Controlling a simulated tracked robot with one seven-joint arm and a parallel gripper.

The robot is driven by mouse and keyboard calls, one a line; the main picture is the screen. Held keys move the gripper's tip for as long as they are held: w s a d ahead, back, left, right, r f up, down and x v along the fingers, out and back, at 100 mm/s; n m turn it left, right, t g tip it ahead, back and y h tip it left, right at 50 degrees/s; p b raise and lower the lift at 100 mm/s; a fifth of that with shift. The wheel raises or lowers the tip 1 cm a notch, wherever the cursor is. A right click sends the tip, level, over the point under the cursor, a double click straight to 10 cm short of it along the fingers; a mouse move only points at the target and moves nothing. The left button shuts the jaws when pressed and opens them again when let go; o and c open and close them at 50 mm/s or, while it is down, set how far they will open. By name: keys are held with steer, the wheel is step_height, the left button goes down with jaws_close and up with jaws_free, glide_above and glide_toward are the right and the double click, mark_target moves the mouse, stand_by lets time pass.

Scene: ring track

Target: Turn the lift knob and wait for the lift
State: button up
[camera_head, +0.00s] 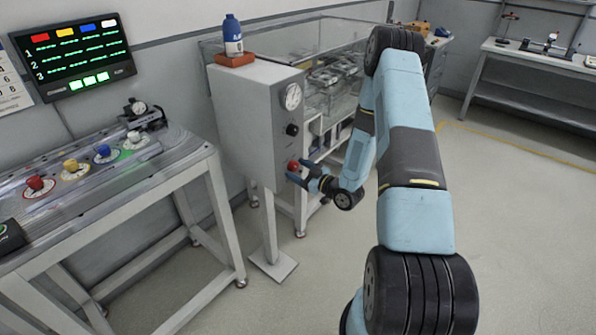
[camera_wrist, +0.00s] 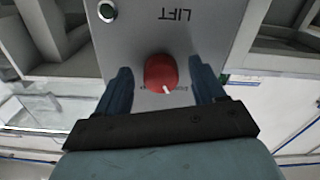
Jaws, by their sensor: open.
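The lift knob (camera_wrist: 161,72) is red with a white mark on its rim. It sits on a grey panel (camera_wrist: 215,28) that bears the word LIFT, upside down in the wrist view. In the head view the red knob (camera_head: 294,165) is low on the front of the grey control box (camera_head: 255,120). My gripper (camera_wrist: 160,85) is open, with one blue finger on each side of the knob and a gap showing on both sides. In the head view my gripper (camera_head: 302,174) is right at the knob. Small lettering below the knob is partly hidden.
The control box also carries a round gauge (camera_head: 292,97) and a black knob (camera_head: 292,130). A blue bottle (camera_head: 232,36) stands on its top. A glass-walled case (camera_head: 335,60) is behind it. A workbench (camera_head: 100,185) with coloured knobs is at left. Open floor lies at right.

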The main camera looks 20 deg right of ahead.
steer(key=v, duration=1.3)
steer(key=shift+d, duration=0.1)
